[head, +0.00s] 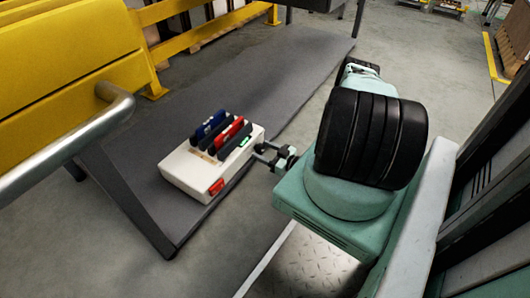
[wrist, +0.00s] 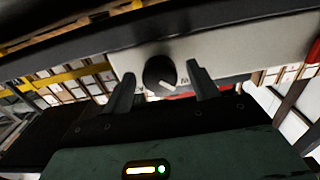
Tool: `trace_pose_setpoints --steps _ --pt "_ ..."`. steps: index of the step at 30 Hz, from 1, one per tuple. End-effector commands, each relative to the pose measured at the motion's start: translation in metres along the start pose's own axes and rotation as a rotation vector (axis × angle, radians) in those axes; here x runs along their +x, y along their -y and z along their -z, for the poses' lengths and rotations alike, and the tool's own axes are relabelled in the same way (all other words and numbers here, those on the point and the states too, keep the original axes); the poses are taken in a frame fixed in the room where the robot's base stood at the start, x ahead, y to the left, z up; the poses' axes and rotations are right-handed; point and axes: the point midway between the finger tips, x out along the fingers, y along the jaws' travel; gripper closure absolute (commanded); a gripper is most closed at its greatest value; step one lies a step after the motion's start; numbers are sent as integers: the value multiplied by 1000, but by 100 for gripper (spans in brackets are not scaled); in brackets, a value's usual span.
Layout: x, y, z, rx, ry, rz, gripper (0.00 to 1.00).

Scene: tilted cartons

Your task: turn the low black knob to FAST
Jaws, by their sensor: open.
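The low black knob (wrist: 158,70) is round with a pale pointer mark, on the pale face of the white box (wrist: 225,62). In the wrist view the pointer slants toward the lower right. Part of a label beside it shows, partly covered by a finger; I cannot read FAST. My gripper (wrist: 160,82) is open, with one finger on each side of the knob; I cannot tell whether they touch it. In the head view the white box (head: 184,181) stands on a grey table, and my gripper (head: 266,158) is at its right side. The knob is hidden there.
Blue, red and dark upright pieces (head: 218,133) stand on top of the box, and a red patch (head: 216,187) is on its front. The grey tabletop (head: 270,75) is clear behind it. A metal rail (head: 75,145) and yellow barrier (head: 65,60) are at left.

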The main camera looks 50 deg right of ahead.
Motion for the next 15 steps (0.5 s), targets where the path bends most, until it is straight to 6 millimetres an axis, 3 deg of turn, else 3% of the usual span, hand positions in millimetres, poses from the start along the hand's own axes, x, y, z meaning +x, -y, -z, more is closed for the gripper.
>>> trace_pose_setpoints --steps 3,8,15 --pt "0 0 0 0 0 0 41" --pt "0 0 0 0 0 0 85" --pt "0 0 0 9 0 0 85"
